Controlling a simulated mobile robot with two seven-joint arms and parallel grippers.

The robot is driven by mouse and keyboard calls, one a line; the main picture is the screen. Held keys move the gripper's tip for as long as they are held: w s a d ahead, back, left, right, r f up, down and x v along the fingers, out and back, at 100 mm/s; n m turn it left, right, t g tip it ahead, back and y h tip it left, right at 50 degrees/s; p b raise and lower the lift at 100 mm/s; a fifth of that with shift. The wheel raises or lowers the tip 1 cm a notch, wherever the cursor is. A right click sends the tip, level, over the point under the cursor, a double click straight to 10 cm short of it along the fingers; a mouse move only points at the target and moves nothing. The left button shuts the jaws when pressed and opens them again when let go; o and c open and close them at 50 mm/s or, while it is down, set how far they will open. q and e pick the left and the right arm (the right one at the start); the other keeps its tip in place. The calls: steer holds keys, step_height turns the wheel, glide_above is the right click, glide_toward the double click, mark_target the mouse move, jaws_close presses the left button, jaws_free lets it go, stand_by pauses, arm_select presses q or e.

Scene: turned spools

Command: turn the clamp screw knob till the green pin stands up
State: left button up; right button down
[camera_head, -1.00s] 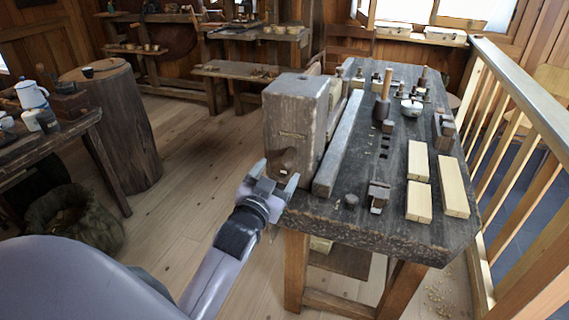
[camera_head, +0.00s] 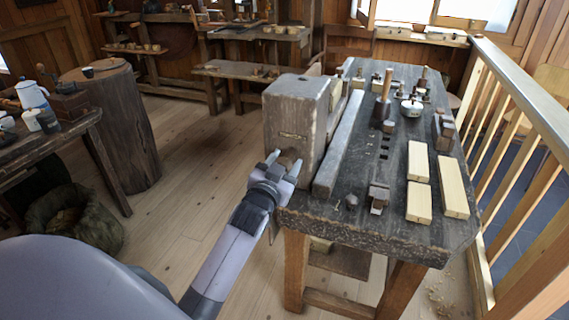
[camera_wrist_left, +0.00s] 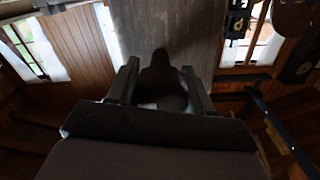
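The clamp screw knob (camera_head: 289,156) is a dark brown round piece low on the front of the big grey wooden block (camera_head: 290,115). My left gripper (camera_head: 284,162) has one finger on each side of it. In the left wrist view the dark knob (camera_wrist_left: 161,85) fills the space between the fingers, which seem to touch its sides. On the bench's near edge is a small dark brown piece (camera_head: 351,202). A tiny thin light piece (camera_head: 338,204) shows at its left; it is too small to tell whether this is the green pin. My right gripper is out of view.
The dark workbench (camera_head: 340,222) carries a long grey bar (camera_head: 339,145), pale wooden blocks (camera_head: 454,187), a small metal-topped block (camera_head: 378,196) and a mallet-like tool (camera_head: 383,100). A wooden railing (camera_head: 525,100) runs along the right.

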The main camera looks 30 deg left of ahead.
arm_select(q)
steer(key=shift+r+m, duration=0.1)
steer(key=shift+m, duration=0.4)
